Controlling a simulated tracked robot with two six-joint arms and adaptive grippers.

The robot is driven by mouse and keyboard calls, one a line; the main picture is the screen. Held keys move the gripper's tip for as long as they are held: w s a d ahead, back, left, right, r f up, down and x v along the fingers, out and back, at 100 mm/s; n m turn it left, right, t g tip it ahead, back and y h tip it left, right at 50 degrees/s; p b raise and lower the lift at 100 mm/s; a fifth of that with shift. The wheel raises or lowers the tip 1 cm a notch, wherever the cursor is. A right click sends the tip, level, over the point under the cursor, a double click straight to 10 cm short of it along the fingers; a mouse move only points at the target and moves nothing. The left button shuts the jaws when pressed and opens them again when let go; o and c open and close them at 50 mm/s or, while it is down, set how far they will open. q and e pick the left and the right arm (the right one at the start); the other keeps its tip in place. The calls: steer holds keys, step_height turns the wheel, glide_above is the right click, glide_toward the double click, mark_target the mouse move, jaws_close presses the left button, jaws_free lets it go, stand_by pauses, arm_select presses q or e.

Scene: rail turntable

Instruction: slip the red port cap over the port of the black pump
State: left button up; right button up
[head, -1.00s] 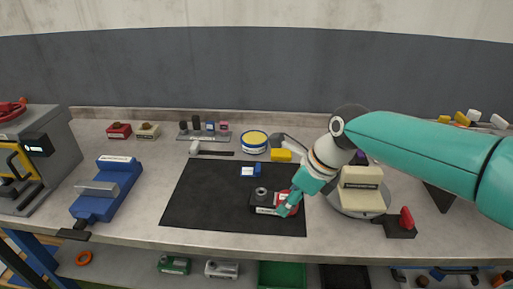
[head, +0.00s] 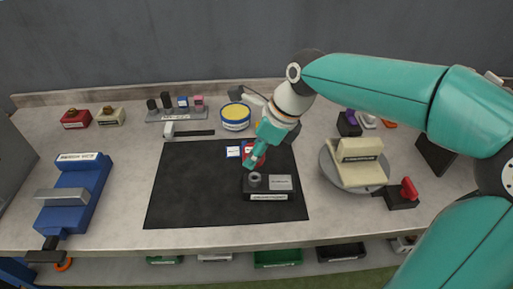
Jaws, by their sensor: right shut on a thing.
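The black pump (head: 283,197) sits on the dark mat, with a label on its front and a light plate on top. Its round grey port (head: 254,180) stands at the left end of its top and looks uncovered. My right gripper (head: 252,161) is just above and behind the port in the picture, shut on the red port cap (head: 261,157). The fingers partly hide the cap, and it appears apart from the port. The exact gap in height cannot be told. My left gripper is not in view.
A yellow-topped tin (head: 236,115) stands behind the mat (head: 190,195). A round turntable (head: 332,178) with a cream block is at right, a blue vice (head: 75,195) at left. The mat's left half is clear.

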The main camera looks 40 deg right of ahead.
mark_target(257, 175)
steer(key=shift+s+f+b, duration=0.1)
steer(key=shift+f+b, duration=0.2)
steer(key=shift+f, duration=0.1)
steer(key=shift+f+b, duration=1.4)
steer(key=shift+f, duration=0.7)
steer(key=shift+f+b, duration=0.7)
steer(key=shift+f, duration=0.45)
steer(key=shift+f, duration=0.55)
steer(key=o, duration=0.9)
steer(key=shift+r, duration=0.1)
